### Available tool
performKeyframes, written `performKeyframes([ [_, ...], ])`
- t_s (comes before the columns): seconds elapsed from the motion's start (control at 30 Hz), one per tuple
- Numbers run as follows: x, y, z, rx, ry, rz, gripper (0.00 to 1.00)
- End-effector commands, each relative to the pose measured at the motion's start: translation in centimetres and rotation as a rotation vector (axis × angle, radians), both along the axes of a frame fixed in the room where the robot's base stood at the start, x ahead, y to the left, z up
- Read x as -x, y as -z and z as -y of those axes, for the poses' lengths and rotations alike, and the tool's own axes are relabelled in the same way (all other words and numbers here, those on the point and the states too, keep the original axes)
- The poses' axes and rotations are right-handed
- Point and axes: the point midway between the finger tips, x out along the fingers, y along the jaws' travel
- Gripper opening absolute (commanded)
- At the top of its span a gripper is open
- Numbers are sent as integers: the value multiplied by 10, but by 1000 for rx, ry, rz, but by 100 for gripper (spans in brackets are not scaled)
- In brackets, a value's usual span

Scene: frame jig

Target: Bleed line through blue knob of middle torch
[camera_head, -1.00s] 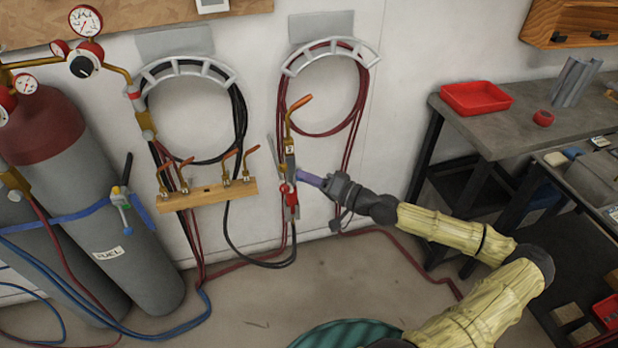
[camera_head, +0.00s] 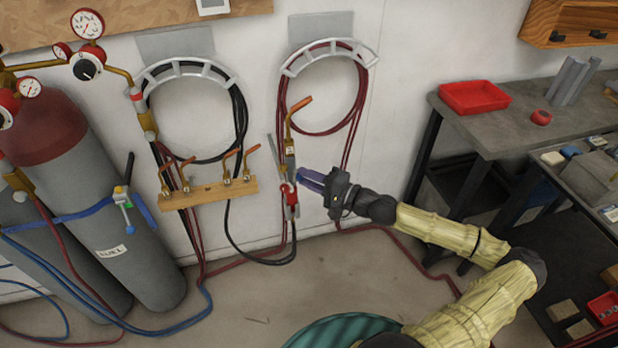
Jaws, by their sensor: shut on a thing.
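The torch (camera_head: 290,151) with an orange-brown curved tip and brass body hangs upright on the wall below the right hose hanger. A red knob (camera_head: 286,190) shows low on its body. My gripper (camera_head: 299,177) reaches in from the right, its purple fingers shut on the torch's blue knob at the right side of the body. The fingertips mostly hide the knob. Other torches (camera_head: 236,163) with orange tips stand in a wooden rack (camera_head: 209,192) to the left.
Dark red hose (camera_head: 358,100) and black hose (camera_head: 241,112) hang coiled on the wall. Gas cylinders (camera_head: 137,265) with gauges stand at left. A workbench with a red tray (camera_head: 474,97) is at right. Hoses run along the floor; a teal ribbed object (camera_head: 345,331) is at the bottom.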

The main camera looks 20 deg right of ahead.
Motion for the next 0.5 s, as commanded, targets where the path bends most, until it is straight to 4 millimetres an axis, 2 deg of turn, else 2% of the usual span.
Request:
performKeyframes([
  [0.27, 0, 1, 0, 1, 1, -1, 1],
  [0.3, 0, 1, 0, 1, 1, -1, 29],
  [0.4, 0, 1, 0, 1, 1, -1, 46],
  [0.5, 0, 0, 0, 1, 1, 0, 46],
])
